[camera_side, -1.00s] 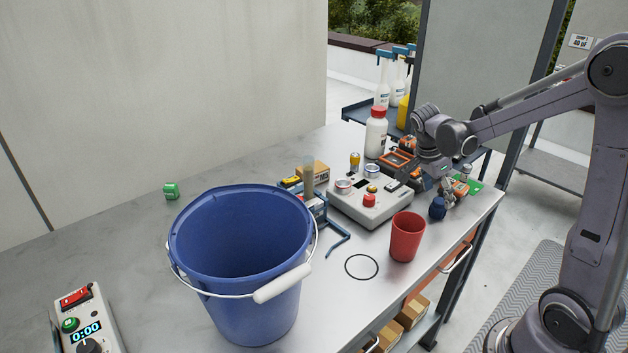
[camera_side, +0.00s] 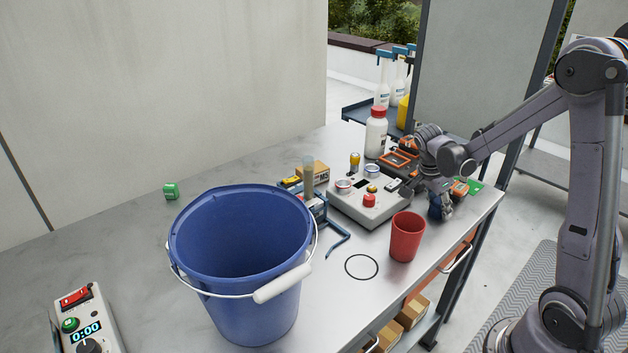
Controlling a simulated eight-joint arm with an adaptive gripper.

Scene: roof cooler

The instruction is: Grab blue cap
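The blue cap (camera_side: 435,211) is a small dark blue piece on the bench near its right front edge, behind and right of the red cup. My gripper (camera_side: 443,210) is low over the bench at the cap, with its fingers pointing down. The fingers partly cover the cap. The gripper is small in this view, and I cannot tell whether the fingers are around the cap, beside it or touching it.
A red cup (camera_side: 406,238) and a grey device with a red button (camera_side: 369,201) stand left of my gripper. A large blue bucket (camera_side: 250,310) stands at the front. A white bottle with a red lid (camera_side: 376,135) stands behind. The bench's left side is mostly clear.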

